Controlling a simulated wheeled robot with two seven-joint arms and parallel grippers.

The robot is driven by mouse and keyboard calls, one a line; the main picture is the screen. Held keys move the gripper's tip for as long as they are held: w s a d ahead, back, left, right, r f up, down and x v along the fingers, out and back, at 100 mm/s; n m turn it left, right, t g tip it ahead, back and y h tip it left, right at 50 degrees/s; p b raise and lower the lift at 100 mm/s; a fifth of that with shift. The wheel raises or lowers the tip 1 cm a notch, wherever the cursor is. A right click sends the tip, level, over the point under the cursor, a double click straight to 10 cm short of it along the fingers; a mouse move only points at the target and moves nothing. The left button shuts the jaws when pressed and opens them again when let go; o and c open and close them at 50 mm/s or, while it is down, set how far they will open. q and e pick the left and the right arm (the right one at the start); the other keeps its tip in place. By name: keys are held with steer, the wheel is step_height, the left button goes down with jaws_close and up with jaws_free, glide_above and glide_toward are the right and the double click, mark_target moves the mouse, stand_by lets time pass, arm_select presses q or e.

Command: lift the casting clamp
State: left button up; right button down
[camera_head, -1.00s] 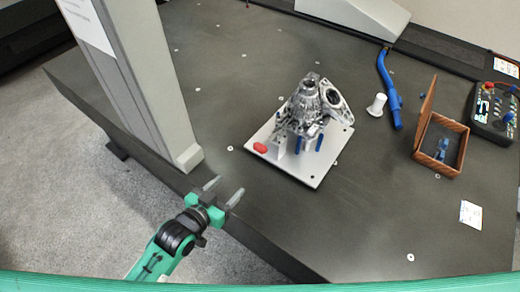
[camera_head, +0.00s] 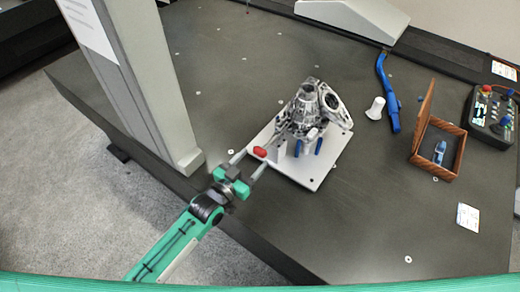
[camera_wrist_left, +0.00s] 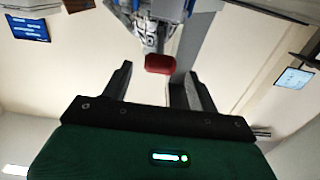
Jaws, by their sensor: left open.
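The casting clamp shows a red end (camera_head: 260,152) at the left edge of the light fixture plate (camera_head: 318,176), beside a grey block. A grey metal casting (camera_head: 308,112) stands on the plate. My left gripper (camera_head: 250,161) is open, its fingertips close to the red end. In the left wrist view the red end (camera_wrist_left: 160,64) lies ahead, centred between the two spread fingers (camera_wrist_left: 158,84), with nothing gripped. I cannot tell whether the fingers have reached it. The rest of the clamp is partly hidden in front of the casting. My right gripper is not in view.
A grey column (camera_head: 150,100) stands to the left of my left arm. Right of the plate are a white spool (camera_head: 375,108), a blue tool (camera_head: 388,92), an open wooden box (camera_head: 460,150) and a control pendant (camera_head: 490,115). The dark table front is clear.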

mark_target(260, 152)
arm_select(q)
steer(key=shift+x, duration=2.35)
jaws_close()
steer(key=shift+p, duration=0.35)
